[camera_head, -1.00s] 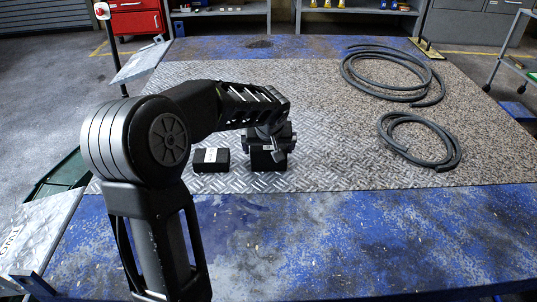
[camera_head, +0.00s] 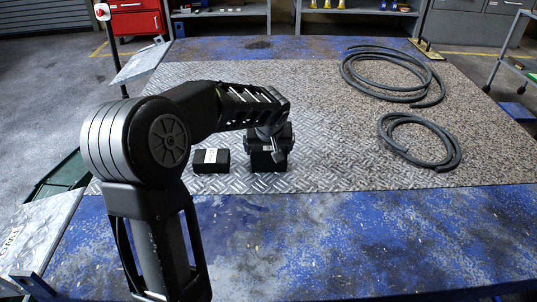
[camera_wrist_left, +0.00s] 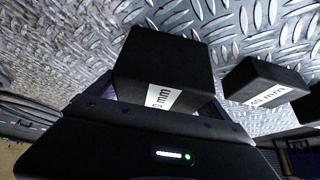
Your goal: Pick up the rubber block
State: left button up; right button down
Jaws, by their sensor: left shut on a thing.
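The tall black rubber block (camera_head: 268,161) stands upright on the metal tread plate, in the middle of the head view. My left gripper (camera_head: 269,146) is above it, pointing down, shut on its upper part. In the left wrist view the held block (camera_wrist_left: 168,62) fills the upper middle, with a white label ending in "0 mm" partly hidden by the gripper body. A second, lower black block (camera_head: 211,160) lies just left of it in the head view. In the left wrist view this second block (camera_wrist_left: 266,80) has a label reading "40 mm". My right gripper is not in view.
The tread plate (camera_head: 215,183) and a speckled mat (camera_head: 330,100) cover much of the blue worn table (camera_head: 330,240). Two coiled dark hoses (camera_head: 383,98) lie at the right. The table's front is clear. My left arm hides part of the left side.

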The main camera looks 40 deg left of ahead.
pick_arm(q)
jog(key=c, duration=1)
jog(key=shift+o, duration=0.2)
jog(key=shift+r, duration=0.2)
notch_tip(320, 180, up, 10)
jog(key=shift+f+p, duration=0.1)
jog(key=shift+p, duration=0.85)
